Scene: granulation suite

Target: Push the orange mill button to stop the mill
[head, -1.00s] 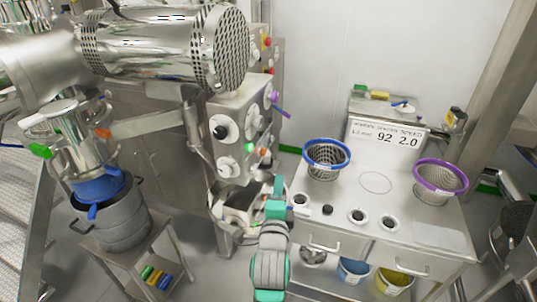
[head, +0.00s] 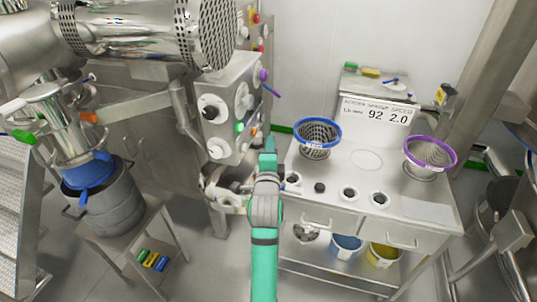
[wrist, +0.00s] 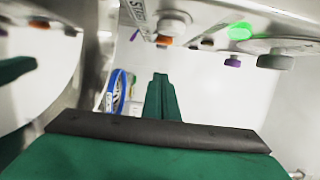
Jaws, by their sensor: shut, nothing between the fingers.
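A small orange button (head: 253,127) sits on the side of the steel control panel (head: 226,88), beside a green button (head: 239,127). My gripper (head: 269,143) is shut and empty, pointing up, just right of and slightly below the orange button in the head view. A gap shows between them there; the depth between them is hard to judge. In the wrist view my shut fingers (wrist: 160,80) point into open space, with panel knobs above them. An orange spot (wrist: 164,40) and a green button (wrist: 240,31) show there, blurred; I cannot tell whether that spot is the same button.
A steel bench (head: 400,207) with a blue-rimmed basket (head: 317,145) and a purple-rimmed basket (head: 430,157) stands right of my arm. A purple knob (head: 263,75) sticks out higher on the panel. The mill with its blue collar (head: 92,172) is at the left.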

